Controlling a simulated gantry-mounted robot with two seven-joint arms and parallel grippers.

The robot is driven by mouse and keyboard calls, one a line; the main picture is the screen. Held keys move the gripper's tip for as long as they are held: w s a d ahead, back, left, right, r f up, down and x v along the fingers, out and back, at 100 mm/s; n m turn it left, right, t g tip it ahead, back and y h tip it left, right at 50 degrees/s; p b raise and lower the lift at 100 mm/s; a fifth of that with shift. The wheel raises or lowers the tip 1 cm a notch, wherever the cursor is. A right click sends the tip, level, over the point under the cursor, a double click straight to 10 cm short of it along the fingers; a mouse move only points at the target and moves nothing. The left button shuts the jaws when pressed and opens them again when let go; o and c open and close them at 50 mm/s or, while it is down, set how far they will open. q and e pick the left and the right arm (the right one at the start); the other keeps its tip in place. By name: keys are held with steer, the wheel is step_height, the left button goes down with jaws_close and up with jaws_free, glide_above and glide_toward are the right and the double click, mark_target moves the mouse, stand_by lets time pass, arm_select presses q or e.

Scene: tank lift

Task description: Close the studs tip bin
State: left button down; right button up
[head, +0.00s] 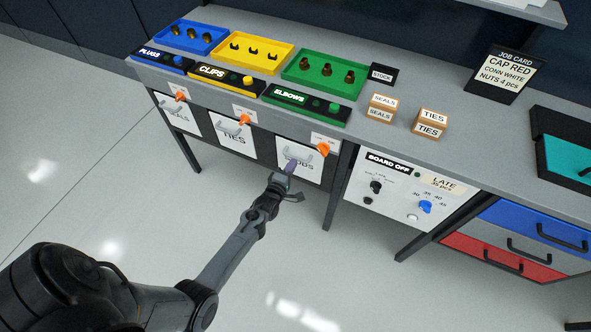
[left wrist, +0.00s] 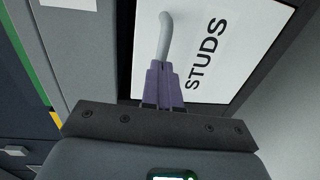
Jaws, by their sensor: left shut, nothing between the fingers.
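The studs tip bin (head: 311,175) is the rightmost of three white-fronted bins under the bench, with a grey handle across its front. Its label is partly covered by my left gripper (head: 291,165) in the head view. In the left wrist view the word STUDS shows on the bin's white front (left wrist: 235,40), beside the grey handle (left wrist: 168,35). My left gripper also shows there (left wrist: 163,75), its purple fingers together and empty, tips at the near end of the handle. I cannot tell whether they touch. The front looks near its frame; any small tilt is unclear.
An orange knob (head: 323,149) sits above the studs bin. The ties bin (head: 233,136) is to its left, the white control panel (head: 390,196) to its right. Bench legs stand nearby. The floor (head: 250,235) in front is clear.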

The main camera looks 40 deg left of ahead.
arm_select(q)
steer(key=shift+w+a+r, duration=0.15)
steer(key=shift+w+a, duration=0.05)
steer(key=shift+w, duration=0.2)
stand_by(0.3)
steer(key=shift+r, duration=0.1)
